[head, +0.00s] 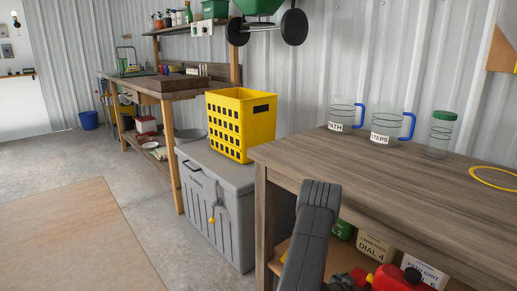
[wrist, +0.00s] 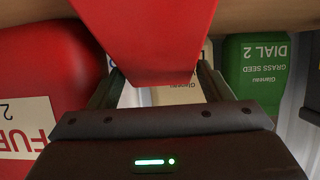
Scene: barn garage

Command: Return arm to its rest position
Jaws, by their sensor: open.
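My gripper (wrist: 160,78) shows in the wrist view, its two dark fingers apart. A red wedge-shaped thing (wrist: 150,35) fills the space between and above them; I cannot tell whether it touches them. My dark grey arm (head: 312,225) reaches down in front of the wooden workbench (head: 350,165) in the head view. Its end is low by the bench's lower shelf, and the fingers cannot be made out there.
A red fuel container (wrist: 45,70) is left of the fingers, and a green grass seed box (wrist: 255,75) is right. Bags labelled DIAL 4 (head: 373,248) stand under the bench. Jugs (head: 345,115), a yellow crate (head: 240,125) and a grey chest (head: 215,190) stand nearby. Floor at left is open.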

